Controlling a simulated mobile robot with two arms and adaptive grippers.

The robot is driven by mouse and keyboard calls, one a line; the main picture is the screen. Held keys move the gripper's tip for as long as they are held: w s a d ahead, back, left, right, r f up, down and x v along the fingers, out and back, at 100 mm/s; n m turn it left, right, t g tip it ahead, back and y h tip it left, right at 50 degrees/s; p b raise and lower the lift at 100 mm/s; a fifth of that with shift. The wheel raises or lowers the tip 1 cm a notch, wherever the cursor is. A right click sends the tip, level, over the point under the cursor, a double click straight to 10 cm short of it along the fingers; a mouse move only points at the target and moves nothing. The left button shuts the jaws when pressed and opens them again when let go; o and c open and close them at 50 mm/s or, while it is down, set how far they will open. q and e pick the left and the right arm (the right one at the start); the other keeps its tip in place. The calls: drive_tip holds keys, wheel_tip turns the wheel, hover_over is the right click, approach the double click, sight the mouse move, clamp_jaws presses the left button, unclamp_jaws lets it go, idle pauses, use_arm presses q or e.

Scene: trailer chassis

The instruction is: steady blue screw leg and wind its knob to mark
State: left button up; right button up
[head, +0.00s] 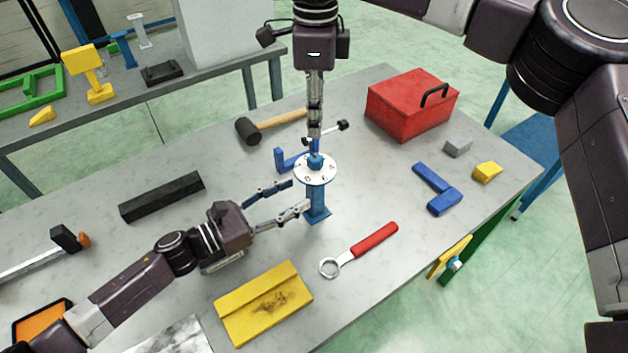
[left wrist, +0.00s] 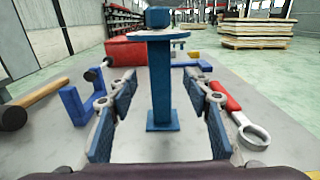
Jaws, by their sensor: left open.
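The blue screw leg (head: 317,205) stands upright on the grey table, its square foot down. A white disc (head: 303,172) with dark marks sits near its top, under a blue knob (head: 316,160). The leg also shows centred in the left wrist view (left wrist: 160,85). My left gripper (head: 299,194) is open, low beside the leg, with one finger toward each side; I see no finger pressed against it. My right gripper (head: 315,135) points straight down just above the knob. Its fingers are seen edge-on, so their opening and any contact with the knob are unclear.
A red-handled ring wrench (head: 365,247) and a yellow block (head: 263,303) lie in front. A blue bracket (head: 281,160), a mallet (head: 249,130) and a black-ended rod (head: 342,125) lie behind. A red toolbox (head: 408,108) stands back right. A black bar (head: 162,197) lies left.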

sight(315, 182)
use_arm(q)
drive_tip(key=x, duration=0.7)
drive_tip(key=shift+r, duration=0.35)
